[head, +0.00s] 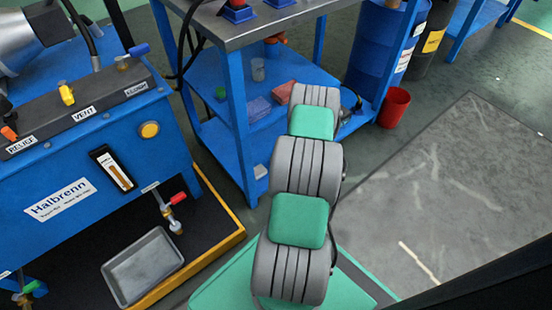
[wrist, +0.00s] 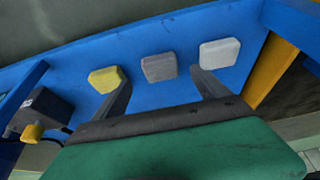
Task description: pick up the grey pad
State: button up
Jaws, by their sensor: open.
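The grey pad (wrist: 159,67) lies on a blue surface (wrist: 150,38) in the wrist view, in the middle of a row of three. My gripper (wrist: 161,77) is open and empty, with one finger toward each side of the grey pad. The fingers appear short of the pad in the picture, and I cannot tell their exact height above it. I cannot make out the grey pad in the head view, where my arm reaches away toward the blue stand and hides the gripper.
A yellow pad (wrist: 106,79) lies left of the grey one and a white pad (wrist: 219,52) lies right. A black box with a yellow knob (wrist: 32,133) is at the left. A yellow post (wrist: 271,70) stands at the right. The blue stand (head: 235,125) has a grey top.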

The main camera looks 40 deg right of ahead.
jog(key=b+x, duration=0.3)
jog(key=x, duration=0.3)
jog(key=shift+w, duration=0.25)
jog(key=shift+r, duration=0.2)
jog(key=shift+c, duration=0.2)
jog(key=shift+s, duration=0.1)
jog(key=c, duration=1.4)
notch_tip(320, 180, up, 4)
jog(key=shift+s+a+r+p, duration=0.1)
jog(key=shift+a+r+p, duration=0.05)
jog(key=shift+p, duration=0.9)
jog(key=s+a+r+p, duration=0.7)
jog(key=s+a+r, duration=0.1)
jog(key=s+a, duration=0.1)
jog(key=shift+a+r, duration=0.35)
jog(key=shift+a, duration=0.25)
